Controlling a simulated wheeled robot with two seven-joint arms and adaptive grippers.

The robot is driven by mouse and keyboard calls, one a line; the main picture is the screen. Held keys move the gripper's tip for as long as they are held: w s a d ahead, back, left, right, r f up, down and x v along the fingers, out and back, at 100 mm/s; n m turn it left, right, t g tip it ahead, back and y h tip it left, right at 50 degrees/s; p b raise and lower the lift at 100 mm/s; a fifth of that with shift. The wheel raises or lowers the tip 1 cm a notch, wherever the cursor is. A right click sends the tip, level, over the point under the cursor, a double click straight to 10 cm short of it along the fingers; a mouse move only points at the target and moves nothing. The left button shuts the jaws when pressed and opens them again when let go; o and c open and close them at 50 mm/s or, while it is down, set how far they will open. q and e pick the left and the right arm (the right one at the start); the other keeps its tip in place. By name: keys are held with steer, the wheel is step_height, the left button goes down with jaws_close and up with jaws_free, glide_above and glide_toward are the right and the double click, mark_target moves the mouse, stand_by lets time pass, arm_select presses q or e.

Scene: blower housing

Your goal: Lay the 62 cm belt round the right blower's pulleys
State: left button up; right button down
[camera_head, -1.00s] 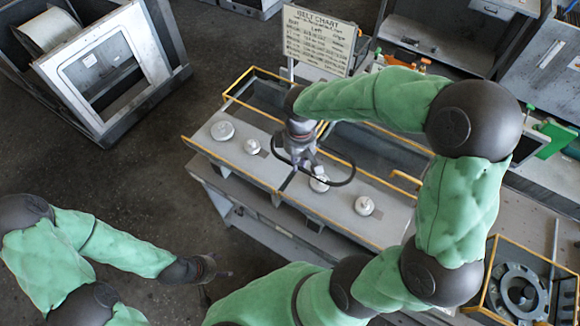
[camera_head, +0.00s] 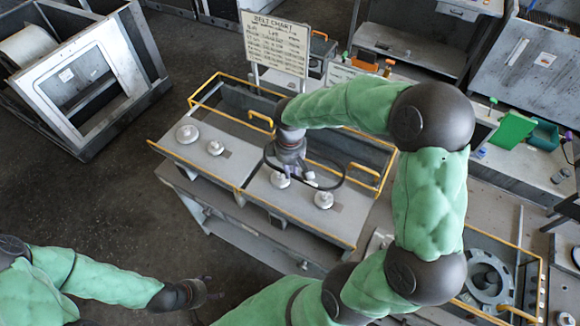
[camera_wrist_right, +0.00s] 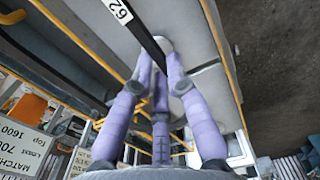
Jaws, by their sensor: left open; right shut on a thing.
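My right gripper (camera_head: 302,177) is shut on the black 62 cm belt (camera_head: 336,186), which hangs as an open loop above the right blower's housing. In the right wrist view the belt (camera_wrist_right: 146,36) runs up from between the fingers (camera_wrist_right: 160,80) and carries a white "62" tag (camera_wrist_right: 117,10). The right blower has a left pulley (camera_head: 280,180) and a right pulley (camera_head: 323,200), both pale. The gripper is over the space between them. I cannot tell whether the belt touches either pulley. My left gripper (camera_head: 207,291) is open and empty, low at the left above the floor.
The left blower's pulleys (camera_head: 187,134) (camera_head: 215,148) stand on the same bench. Yellow rails and handles (camera_head: 365,170) edge the housings behind. A belt chart (camera_head: 275,43) stands at the back. A yellow-edged tray with a flanged ring (camera_head: 490,275) is at the right.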

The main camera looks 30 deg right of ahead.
steer(key=b, duration=0.8)
glide_above(290, 199)
step_height(290, 199, down, 12)
steer(key=shift+f, duration=0.15)
steer(key=shift+f+b, duration=0.8)
steer(key=shift+f, duration=0.05)
steer(key=shift+f+b, duration=0.95)
steer(key=shift+f, duration=0.15)
stand_by(0.8)
steer(key=c, duration=1.2)
jaws_free()
steer(key=shift+o, duration=0.2)
steer(key=shift+r, duration=0.2)
step_height(290, 199, up, 7)
steer(key=p, duration=0.5)
steer(key=shift+p, duration=0.3)
